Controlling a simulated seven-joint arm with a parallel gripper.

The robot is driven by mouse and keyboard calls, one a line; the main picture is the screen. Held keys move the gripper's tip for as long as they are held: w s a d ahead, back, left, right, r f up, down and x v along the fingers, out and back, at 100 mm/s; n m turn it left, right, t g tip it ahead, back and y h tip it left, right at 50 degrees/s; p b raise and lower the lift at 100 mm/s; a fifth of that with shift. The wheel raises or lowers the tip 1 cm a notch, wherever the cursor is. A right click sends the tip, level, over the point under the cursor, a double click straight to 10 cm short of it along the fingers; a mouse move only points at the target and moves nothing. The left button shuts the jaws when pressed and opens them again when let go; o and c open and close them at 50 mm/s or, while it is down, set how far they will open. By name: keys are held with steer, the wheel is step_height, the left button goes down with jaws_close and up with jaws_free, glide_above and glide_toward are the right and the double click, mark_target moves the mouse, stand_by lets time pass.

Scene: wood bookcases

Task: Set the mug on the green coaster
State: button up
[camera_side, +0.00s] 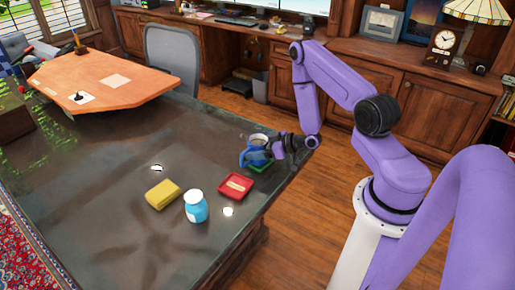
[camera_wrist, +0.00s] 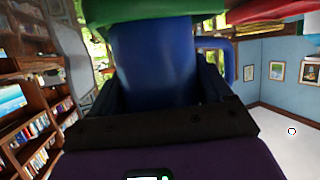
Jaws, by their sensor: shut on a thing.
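The blue mug (camera_side: 255,155) stands upright at the right part of the dark table in the side view. My gripper (camera_side: 272,150) reaches it from the right and is shut on it. In the wrist view the mug (camera_wrist: 155,65) fills the middle, its handle to the right, between my gripper's fingers (camera_wrist: 160,95). The green coaster (camera_side: 262,167) is under the mug and partly hidden by it. In the wrist view the green coaster (camera_wrist: 150,12) meets the mug's base end at the top. I cannot tell whether the mug's weight rests on it.
A red coaster (camera_side: 236,186) lies just in front of the green one. The dark table (camera_side: 120,190) is mostly clear to the left. A grey chair (camera_side: 173,58) stands behind.

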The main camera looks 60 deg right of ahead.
steer(key=shift+f, duration=0.15)
steer(key=o, duration=1.2)
steer(key=shift+c, duration=0.2)
steer(key=shift+r, duration=0.2)
steer(key=v, duration=1.2)
steer(key=shift+f, duration=0.1)
